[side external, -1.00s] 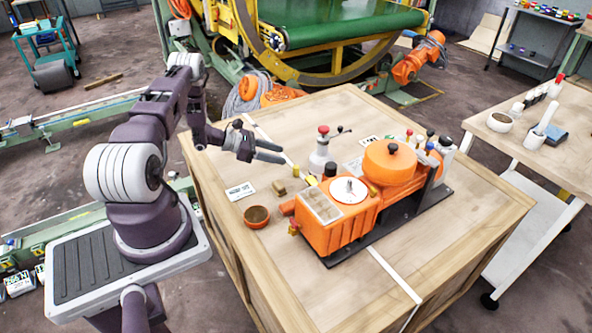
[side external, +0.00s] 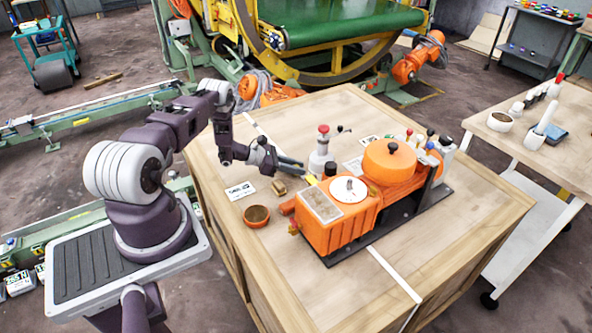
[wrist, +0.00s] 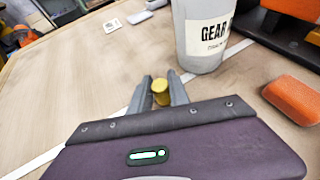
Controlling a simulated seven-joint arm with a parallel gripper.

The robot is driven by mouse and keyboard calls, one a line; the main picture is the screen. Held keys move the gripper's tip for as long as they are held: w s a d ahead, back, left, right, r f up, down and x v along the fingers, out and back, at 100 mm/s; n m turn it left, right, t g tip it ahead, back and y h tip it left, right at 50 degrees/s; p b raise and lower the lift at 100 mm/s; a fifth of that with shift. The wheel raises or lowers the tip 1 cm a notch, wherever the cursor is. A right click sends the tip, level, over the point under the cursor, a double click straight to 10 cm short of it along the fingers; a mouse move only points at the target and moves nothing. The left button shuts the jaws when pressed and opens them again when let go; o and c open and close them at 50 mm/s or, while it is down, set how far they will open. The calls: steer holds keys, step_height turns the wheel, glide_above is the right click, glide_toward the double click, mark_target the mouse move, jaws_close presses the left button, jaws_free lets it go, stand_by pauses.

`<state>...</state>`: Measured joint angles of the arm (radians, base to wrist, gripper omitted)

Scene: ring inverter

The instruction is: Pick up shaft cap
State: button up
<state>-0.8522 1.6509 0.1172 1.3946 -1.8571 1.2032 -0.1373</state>
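A small yellow cylindrical piece, which looks like the shaft cap (wrist: 160,92), stands between my two fingertips in the wrist view.
A white gear oil bottle (wrist: 204,35) stands just beyond my fingers; in the side view it has a red top (side external: 323,129). An orange block (wrist: 292,98) lies to the right. An orange machine (side external: 335,225), a brass block (side external: 279,187) and a bowl (side external: 256,215) are close by.

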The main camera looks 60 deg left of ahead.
jaws_close()
